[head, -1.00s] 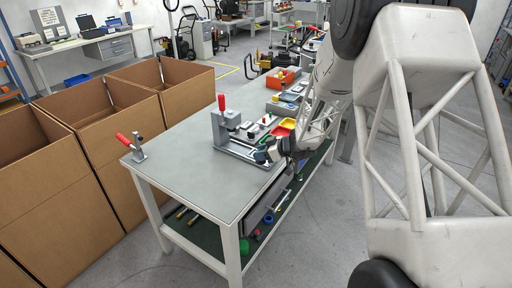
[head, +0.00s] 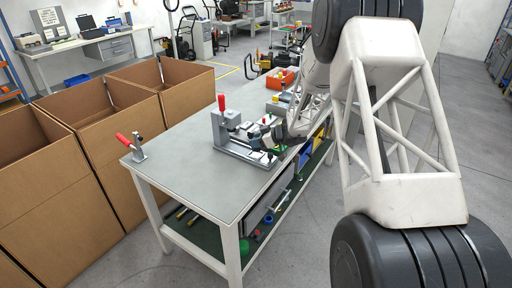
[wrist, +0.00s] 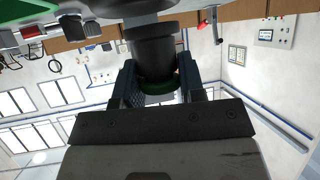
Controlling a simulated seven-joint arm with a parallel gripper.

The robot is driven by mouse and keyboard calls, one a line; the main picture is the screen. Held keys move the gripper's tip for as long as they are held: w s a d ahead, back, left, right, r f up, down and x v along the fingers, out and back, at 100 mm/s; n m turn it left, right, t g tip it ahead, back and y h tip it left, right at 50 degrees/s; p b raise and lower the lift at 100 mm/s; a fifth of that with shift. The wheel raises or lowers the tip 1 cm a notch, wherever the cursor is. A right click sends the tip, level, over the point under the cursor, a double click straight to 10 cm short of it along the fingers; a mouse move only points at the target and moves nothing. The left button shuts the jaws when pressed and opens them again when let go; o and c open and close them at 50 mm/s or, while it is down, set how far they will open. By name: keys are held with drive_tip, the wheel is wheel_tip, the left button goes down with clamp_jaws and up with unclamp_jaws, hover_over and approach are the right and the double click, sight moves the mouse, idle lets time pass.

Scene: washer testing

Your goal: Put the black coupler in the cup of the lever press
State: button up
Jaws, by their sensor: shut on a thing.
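The lever press (head: 219,130) is a grey upright frame with a red handle, standing on a long metal base on the table. Its cup is too small to make out in the head view. My gripper (head: 262,141) is at the press, over the right part of its base. In the wrist view my gripper (wrist: 158,82) is shut on the black coupler (wrist: 152,48), a stepped dark cylinder between the two fingers. A dark green ring shows at its lower end in the picture. The coupler cannot be made out in the head view.
A toggle clamp with a red handle (head: 137,152) stands at the table's left corner. The grey table top (head: 200,180) is clear in front of the press. An orange bin (head: 281,78) is farther back. Open cardboard boxes (head: 95,140) line the table's left side.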

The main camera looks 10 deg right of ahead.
drive_tip(key=shift+w, duration=0.15)
drive_tip(key=shift+w, duration=0.25)
drive_tip(key=shift+f, duration=1.75)
drive_tip(key=shift+f, duration=0.15)
drive_tip(key=o, duration=1)
drive_tip(key=v, duration=1.2)
